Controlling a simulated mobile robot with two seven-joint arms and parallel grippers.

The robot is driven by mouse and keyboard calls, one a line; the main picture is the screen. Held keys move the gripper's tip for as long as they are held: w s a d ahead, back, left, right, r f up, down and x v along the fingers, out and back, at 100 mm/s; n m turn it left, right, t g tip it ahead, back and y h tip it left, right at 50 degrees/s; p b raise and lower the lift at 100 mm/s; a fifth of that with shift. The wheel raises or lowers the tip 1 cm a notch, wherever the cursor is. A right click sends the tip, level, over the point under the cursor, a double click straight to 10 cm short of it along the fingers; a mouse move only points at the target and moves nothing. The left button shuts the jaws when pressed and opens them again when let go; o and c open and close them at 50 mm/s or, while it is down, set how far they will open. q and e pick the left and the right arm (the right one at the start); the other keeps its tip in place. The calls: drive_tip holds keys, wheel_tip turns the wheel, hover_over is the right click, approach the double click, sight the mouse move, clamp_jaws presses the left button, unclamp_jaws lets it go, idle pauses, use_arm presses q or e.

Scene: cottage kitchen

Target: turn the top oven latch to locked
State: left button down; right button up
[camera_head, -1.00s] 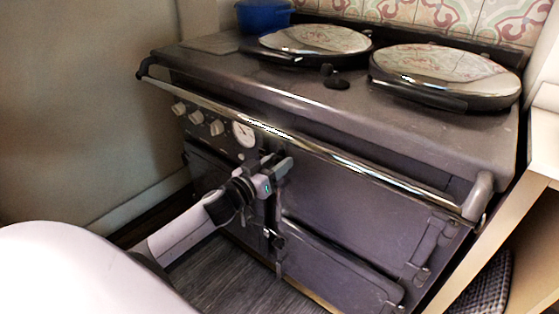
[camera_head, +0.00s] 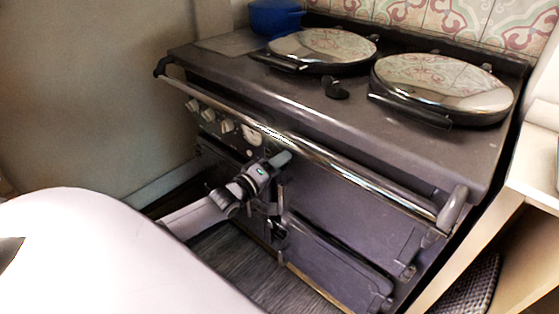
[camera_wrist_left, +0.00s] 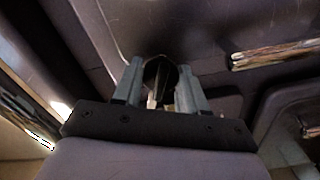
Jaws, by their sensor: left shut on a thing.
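The dark range oven (camera_head: 340,205) fills the middle of the head view, with its upper door and lower door on the right side of its front. My left gripper (camera_head: 281,163) is at the upper door's left edge, just below the chrome rail. In the left wrist view, its two grey fingers (camera_wrist_left: 160,88) are on either side of a dark, rounded latch (camera_wrist_left: 158,72), shut on it. In the head view the gripper mostly hides this latch. A lower latch (camera_head: 277,229) shows beneath it. My right gripper is not in view.
The chrome rail (camera_head: 320,153) runs across the oven front, just above my gripper. Two round lids (camera_head: 322,45) and (camera_head: 440,82) and a blue pot (camera_head: 270,17) are on top. A pale wooden shelf unit (camera_head: 490,235) stands close on the right.

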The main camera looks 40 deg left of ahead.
use_arm(q)
drive_tip(key=n, duration=0.4)
drive_tip(key=shift+w+a+r+n+b, duration=0.1)
drive_tip(key=shift+a+r+n+b, duration=0.2)
drive_tip(key=shift+n+b, duration=0.1)
idle(0.4)
drive_tip(key=c, duration=1)
unclamp_jaws()
drive_tip(key=o, duration=0.4)
drive_tip(key=shift+f, duration=0.2)
drive_tip(key=shift+d, duration=0.1)
drive_tip(key=shift+f, duration=0.1)
